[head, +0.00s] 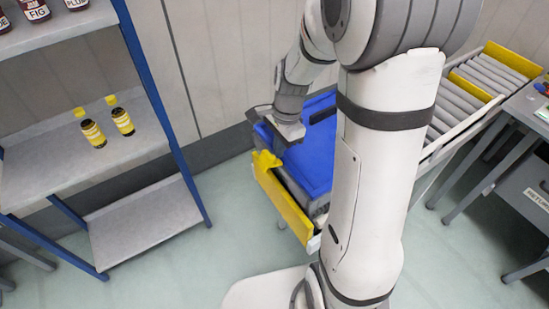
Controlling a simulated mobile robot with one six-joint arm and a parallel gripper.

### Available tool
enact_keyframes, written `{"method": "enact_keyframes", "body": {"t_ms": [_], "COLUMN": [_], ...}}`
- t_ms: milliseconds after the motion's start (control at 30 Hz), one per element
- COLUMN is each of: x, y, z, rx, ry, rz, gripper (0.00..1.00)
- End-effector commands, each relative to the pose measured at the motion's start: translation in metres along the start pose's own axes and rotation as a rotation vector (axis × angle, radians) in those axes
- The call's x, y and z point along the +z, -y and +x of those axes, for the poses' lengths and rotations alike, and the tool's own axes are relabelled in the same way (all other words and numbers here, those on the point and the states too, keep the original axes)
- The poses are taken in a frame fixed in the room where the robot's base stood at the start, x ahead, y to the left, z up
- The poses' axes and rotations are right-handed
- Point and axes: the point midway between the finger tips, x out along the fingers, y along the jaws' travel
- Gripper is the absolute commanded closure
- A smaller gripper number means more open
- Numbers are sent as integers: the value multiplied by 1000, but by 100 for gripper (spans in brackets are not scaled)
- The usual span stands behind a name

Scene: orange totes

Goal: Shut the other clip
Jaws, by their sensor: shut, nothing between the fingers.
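A tote with a blue lid (308,158) and a grey body (299,193) stands at the near end of a roller conveyor, partly hidden behind my arm. A yellow piece (265,161), which looks like a clip, sticks out at the tote's left end, just above the yellow end stop. I cannot tell for sure whether it is open or shut. My gripper (279,143) is shut and empty, over the lid's left edge, close above and right of the yellow piece. I cannot tell whether they touch. Any clip on the tote's far side is hidden.
The conveyor's yellow end stop (283,207) stands in front of the tote; its rollers (477,88) run to the upper right. A shelf rack (80,160) at left holds two yellow-labelled bottles (93,133) and jars. A grey table (530,110) is at right. Floor is clear between rack and conveyor.

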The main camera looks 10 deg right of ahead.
Motion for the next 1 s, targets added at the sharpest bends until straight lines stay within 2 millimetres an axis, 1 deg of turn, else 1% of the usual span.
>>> {"method": "enact_keyframes", "body": {"t_ms": [500, 1000], "x": [20, 22], "y": [-2, -2], "z": [4, 6], "rx": [0, 0], "ry": [0, 0], "rz": [-2, 0], "gripper": [100, 100]}}
